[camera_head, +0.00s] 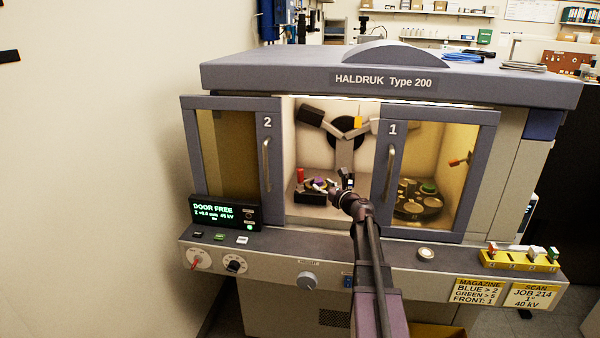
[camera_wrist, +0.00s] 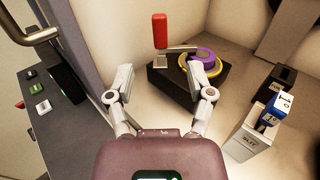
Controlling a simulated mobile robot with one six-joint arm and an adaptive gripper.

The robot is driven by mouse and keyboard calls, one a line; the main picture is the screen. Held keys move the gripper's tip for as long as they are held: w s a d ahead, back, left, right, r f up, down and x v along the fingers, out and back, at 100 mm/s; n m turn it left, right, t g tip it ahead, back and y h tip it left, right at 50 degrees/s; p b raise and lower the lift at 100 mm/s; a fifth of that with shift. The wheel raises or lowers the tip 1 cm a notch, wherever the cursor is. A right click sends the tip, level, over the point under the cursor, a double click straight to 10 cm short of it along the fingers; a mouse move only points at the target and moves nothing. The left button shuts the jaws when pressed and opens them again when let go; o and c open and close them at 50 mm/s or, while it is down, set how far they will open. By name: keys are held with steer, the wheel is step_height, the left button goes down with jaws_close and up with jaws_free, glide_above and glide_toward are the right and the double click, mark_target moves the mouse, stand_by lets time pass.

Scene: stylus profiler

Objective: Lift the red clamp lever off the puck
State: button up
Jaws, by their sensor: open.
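The clamp lever has an upright red handle (camera_wrist: 160,30) and a grey metal bar (camera_wrist: 177,50) at its foot, in the wrist view. The bar reaches right to the purple puck (camera_wrist: 205,56), which has a yellow ring (camera_wrist: 211,71). They sit on a black block (camera_wrist: 170,84); I cannot tell whether the bar touches the puck. In the head view the red handle (camera_head: 300,175) and the puck (camera_head: 319,184) show small inside the cabinet. My gripper (camera_wrist: 160,72) is open and empty, its fingers apart on the near side of the block; the handle stands beyond them.
Cabinet door 2 (camera_head: 267,168) stands left of the opening and door 1 (camera_head: 392,172) right. Its handle (camera_wrist: 35,28) is near my left side in the wrist view.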

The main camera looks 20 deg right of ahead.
mark_target(302, 171)
steer(key=shift+w, duration=0.1)
steer(key=w+a, duration=0.1)
steer(key=w, duration=0.8)
steer(key=w+a, duration=0.1)
steer(key=w, duration=0.3)
steer(key=shift+w+a, duration=0.15)
steer(key=shift+a, duration=0.15)
jaws_close()
